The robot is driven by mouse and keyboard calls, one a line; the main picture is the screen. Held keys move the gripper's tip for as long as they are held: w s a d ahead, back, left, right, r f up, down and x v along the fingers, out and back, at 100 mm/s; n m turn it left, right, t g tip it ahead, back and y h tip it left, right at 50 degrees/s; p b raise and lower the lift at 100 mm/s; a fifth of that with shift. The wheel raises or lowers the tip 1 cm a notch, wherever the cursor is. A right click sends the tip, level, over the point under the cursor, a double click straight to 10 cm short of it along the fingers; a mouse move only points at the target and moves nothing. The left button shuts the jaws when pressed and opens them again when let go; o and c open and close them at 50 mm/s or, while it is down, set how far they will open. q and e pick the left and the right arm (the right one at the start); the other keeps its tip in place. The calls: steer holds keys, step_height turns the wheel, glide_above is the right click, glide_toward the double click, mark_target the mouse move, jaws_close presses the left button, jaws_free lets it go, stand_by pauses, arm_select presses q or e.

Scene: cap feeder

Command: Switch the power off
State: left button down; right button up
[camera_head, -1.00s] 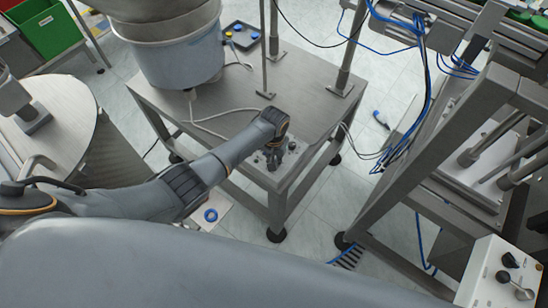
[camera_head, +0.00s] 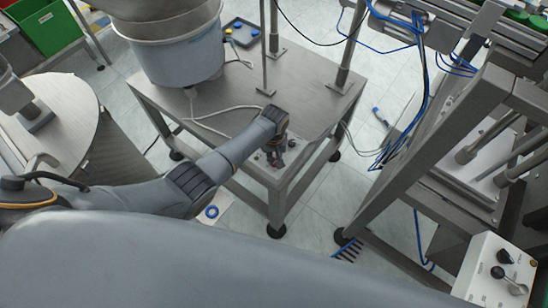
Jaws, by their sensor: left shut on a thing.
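A small control panel (camera_head: 264,174) with several knobs or buttons sits at the front corner of the steel table (camera_head: 225,119). My left gripper (camera_head: 275,160) points down over this panel and is shut on a small control on it, probably a knob. The gripper's fingers hide most of that control, so its position and label cannot be read. A second control box (camera_head: 487,279), white with black knobs, stands at the bottom right, well away from the gripper. My right gripper is not in view.
A large round feeder bowl (camera_head: 178,55) stands at the back left of the table. Steel posts (camera_head: 347,50) rise behind the panel. A steel frame (camera_head: 440,130) with blue cables is on the right. A round table (camera_head: 65,120) is on the left.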

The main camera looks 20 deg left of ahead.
arm_select(q)
steer(key=c, duration=1.4)
jaws_free()
steer(key=shift+c, duration=0.2)
steer(key=shift+r, duration=0.15)
step_height(320, 180, up, 12)
